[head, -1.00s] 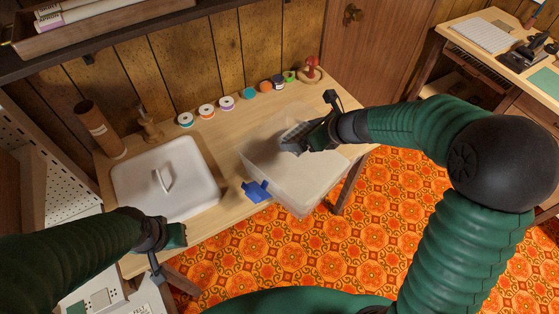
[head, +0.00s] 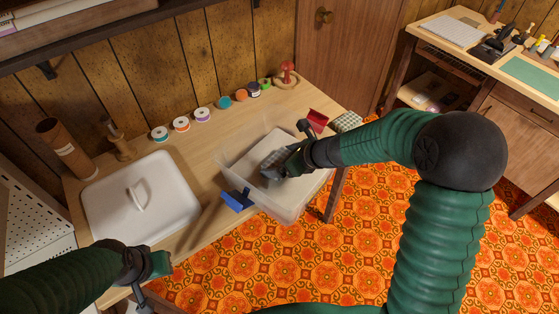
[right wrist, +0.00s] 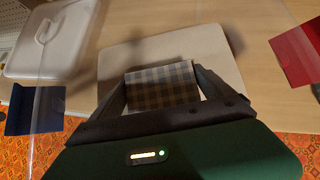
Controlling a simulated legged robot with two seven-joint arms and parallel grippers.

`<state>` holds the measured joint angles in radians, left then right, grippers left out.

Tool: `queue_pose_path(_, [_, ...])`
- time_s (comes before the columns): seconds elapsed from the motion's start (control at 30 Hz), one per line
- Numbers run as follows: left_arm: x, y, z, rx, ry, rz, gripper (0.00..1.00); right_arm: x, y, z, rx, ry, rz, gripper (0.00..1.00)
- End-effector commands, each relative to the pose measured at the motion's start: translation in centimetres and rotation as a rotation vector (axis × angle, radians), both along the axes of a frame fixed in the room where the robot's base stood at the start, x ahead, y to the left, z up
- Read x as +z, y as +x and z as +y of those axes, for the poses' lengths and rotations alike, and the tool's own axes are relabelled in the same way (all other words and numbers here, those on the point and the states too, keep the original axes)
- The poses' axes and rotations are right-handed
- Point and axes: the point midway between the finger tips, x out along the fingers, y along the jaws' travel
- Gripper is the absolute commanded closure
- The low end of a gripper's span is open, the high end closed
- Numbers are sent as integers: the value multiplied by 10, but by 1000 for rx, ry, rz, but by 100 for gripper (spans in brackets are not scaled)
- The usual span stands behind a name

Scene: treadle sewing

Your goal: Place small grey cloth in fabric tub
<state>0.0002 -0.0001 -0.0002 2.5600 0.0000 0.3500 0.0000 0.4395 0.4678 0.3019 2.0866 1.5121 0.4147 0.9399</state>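The small grey checked cloth (head: 273,158) is between the fingers of my right gripper (head: 279,165). The right wrist view shows this plaid cloth (right wrist: 162,84) with a finger at each side of it. The fabric tub (head: 283,213) is a clear plastic box with a blue end piece (head: 237,200) and a red one (head: 317,121). A pale flat layer (right wrist: 225,50) lies in it. The cloth is within the tub's outline, over this layer; whether it touches is unclear. My left gripper (head: 150,272) is at the lower left, its fingertips hard to make out.
A white lidded container (head: 141,200) stands left of the tub. Several thread spools (head: 203,115) line the table's back. Another checked cloth (head: 347,122) lies at the table's right end, partly behind my right arm. Patterned floor lies beyond the table edge.

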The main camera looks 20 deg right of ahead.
Motion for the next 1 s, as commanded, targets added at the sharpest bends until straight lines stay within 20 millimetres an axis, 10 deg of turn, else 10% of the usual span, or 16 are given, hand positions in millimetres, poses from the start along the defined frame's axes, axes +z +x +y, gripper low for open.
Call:
queue_pose_path(0.67, [1, 0, 0, 0, 0, 0, 74, 0, 0, 0, -1, -2, 2, 0])
queue_pose_path(1.0, [27, 0, 0, -1, 0, 0, 74, 53, -37, -27, -4, -5, -2, 0])
